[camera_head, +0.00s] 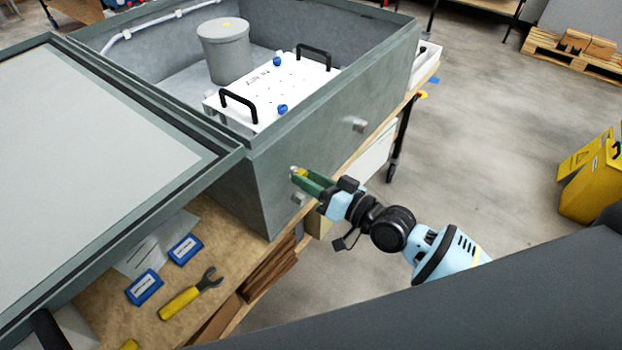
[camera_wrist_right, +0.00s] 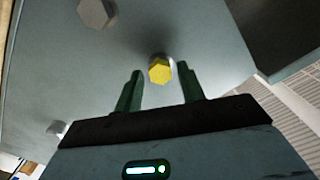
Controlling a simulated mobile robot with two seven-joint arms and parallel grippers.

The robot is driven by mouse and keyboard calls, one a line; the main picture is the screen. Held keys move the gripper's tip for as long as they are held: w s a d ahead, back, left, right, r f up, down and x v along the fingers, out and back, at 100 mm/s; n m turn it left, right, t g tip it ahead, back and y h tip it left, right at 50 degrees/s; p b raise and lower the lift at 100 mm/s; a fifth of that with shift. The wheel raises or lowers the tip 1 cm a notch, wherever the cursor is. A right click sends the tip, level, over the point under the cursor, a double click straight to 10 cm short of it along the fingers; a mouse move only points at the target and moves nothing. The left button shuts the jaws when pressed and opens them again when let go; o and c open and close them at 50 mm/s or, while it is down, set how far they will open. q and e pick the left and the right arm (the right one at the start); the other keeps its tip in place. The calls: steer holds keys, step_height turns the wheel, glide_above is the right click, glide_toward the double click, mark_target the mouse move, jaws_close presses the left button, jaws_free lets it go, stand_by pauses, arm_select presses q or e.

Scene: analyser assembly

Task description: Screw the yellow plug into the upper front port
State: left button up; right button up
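The yellow plug (camera_wrist_right: 160,70) shows its hexagonal head in the right wrist view, against the grey front wall of the enclosure (camera_head: 330,140). A pale fitting shows just behind the head; how deep the plug sits cannot be told. My right gripper (camera_wrist_right: 160,80) has its two green fingers spread on either side of the plug, with a visible gap at each side. In the head view the right gripper (camera_head: 304,177) is close to the front wall, with a little yellow at its tips. My left gripper is not in view.
Grey fittings (camera_head: 358,125) and (camera_head: 298,198) stick out of the same wall. The enclosure holds a grey lidded canister (camera_head: 225,50) and a white handled unit (camera_head: 290,88). A yellow-handled wrench (camera_head: 190,294) and blue boxes (camera_head: 185,249) lie on the wooden bench.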

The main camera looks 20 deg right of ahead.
steer(key=n, duration=0.7)
steer(key=shift+r+p, duration=0.2)
steer(key=shift+p, duration=0.2)
steer(key=n, duration=1.7)
steer(key=shift+f+p, duration=0.15)
steer(key=shift+p, duration=0.25)
jaws_close()
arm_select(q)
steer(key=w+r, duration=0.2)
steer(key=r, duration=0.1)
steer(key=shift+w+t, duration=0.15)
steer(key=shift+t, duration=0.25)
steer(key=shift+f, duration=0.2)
